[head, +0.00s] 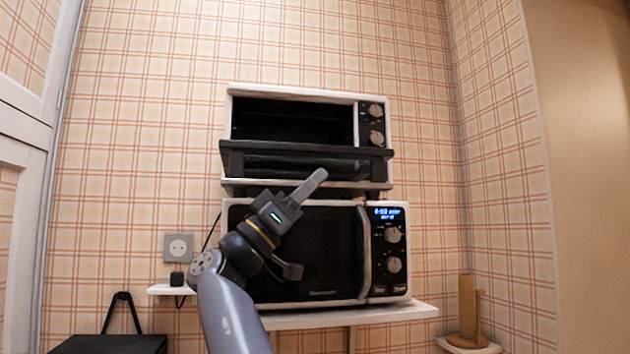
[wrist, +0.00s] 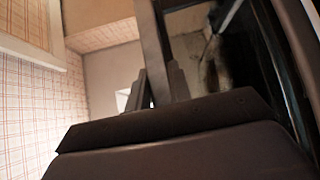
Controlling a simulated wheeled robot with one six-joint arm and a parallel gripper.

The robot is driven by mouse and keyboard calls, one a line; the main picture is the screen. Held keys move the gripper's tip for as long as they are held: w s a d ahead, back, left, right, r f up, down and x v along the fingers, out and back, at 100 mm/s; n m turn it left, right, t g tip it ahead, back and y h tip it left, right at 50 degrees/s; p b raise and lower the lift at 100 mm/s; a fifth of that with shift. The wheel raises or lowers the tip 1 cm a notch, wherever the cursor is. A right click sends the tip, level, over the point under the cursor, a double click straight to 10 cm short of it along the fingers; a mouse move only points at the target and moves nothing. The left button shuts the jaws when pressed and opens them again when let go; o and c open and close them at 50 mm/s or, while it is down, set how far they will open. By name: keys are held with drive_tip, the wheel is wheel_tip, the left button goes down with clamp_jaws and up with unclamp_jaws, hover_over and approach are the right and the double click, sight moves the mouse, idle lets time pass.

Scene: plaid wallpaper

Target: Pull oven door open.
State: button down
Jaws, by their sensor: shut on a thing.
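The oven (head: 233,105) is the upper white appliance, with a dark cavity and two knobs on its right. Its dark oven door (head: 235,160) is partly open, tilted forward and down, with the cavity showing above it. My gripper (head: 318,178) reaches up from below to the front of the door, right of its middle. In the wrist view, my gripper's fingers (wrist: 159,88) close around a grey bar-like part of the door (wrist: 150,40). The exact contact is hidden in the head view by my own fingers.
A microwave (head: 320,292) with a lit display stands directly under the oven on a white shelf (head: 400,312). A wall socket (head: 178,248) is at left. A wooden holder (head: 467,310) stands low at right. The space in front of the oven looks clear.

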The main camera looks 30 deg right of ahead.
drive_tip(key=shift+f+m+g, duration=0.2)
drive_tip(key=shift+m+g, duration=0.1)
drive_tip(key=shift+m, duration=0.1)
drive_tip(key=c, duration=1.3)
unclamp_jaws()
drive_tip(key=shift+w, duration=0.1)
drive_tip(key=v, duration=1.1)
drive_tip(key=shift+r, duration=0.1)
drive_tip(key=x, duration=1)
drive_tip(key=shift+d, duration=0.1)
